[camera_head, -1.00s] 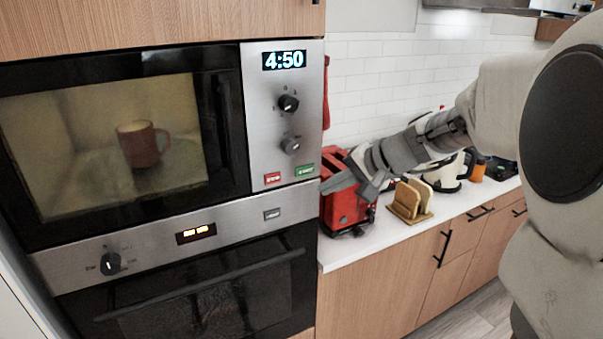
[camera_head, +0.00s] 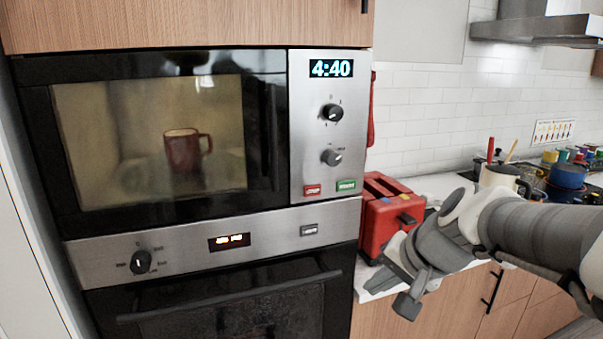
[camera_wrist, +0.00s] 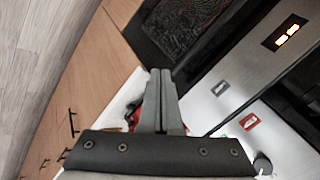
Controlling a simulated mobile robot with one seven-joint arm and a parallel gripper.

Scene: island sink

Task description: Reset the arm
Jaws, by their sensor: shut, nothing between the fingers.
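My gripper (camera_head: 388,287) is in front of the counter, just right of the oven, with its fingers pointing left and down. In the wrist view my gripper (camera_wrist: 161,75) has its two fingers together, with nothing between them. My arm reaches in from the right edge of the head view. The tips appear close to the oven's right edge in the picture; the exact gap cannot be told.
A microwave (camera_head: 310,165) with its door closed holds a red mug (camera_head: 184,152) and shows 4:40. An oven (camera_head: 218,295) is below it. A red toaster (camera_head: 378,222) stands on the counter behind my gripper. Pots (camera_head: 567,176) stand at the right.

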